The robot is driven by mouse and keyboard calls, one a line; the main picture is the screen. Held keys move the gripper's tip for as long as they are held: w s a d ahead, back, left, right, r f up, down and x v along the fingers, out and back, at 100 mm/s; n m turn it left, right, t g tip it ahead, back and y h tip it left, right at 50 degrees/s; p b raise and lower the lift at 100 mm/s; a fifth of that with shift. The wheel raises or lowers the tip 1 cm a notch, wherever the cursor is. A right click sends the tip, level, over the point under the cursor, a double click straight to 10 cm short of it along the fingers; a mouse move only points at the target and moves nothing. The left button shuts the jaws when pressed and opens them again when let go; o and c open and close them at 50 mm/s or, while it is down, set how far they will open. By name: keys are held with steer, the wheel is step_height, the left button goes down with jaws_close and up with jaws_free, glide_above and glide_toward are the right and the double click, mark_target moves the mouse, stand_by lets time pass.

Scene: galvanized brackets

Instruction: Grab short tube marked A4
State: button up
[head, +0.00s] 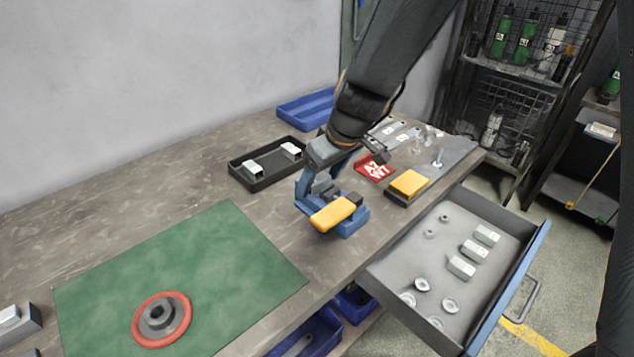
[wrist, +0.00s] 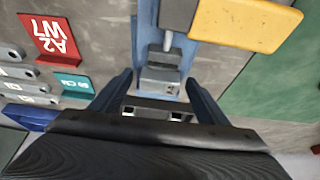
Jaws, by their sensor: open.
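Several short metal tubes with white labels, such as this labelled tube (head: 461,267), lie in the open drawer (head: 398,268). Their labels are too small to read, so I cannot tell which is A4. My gripper (head: 326,188) is open over the workbench, left of the drawer. In the wrist view, my gripper's (wrist: 160,80) two blue fingers stand apart, with a grey block of the blue vise (wrist: 148,30) showing between them. I see nothing held, and no labelled tube from the drawer shows there.
A yellow block (head: 333,214) sits at the vise near the bench's front edge. A red sign (head: 375,168) and another yellow block (head: 409,183) lie to the right. A black tray (head: 262,180) holds two metal pieces. The green mat (head: 220,260) is mostly clear.

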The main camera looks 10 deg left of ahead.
steer(key=c, duration=1.2)
steer(key=shift+r, duration=0.1)
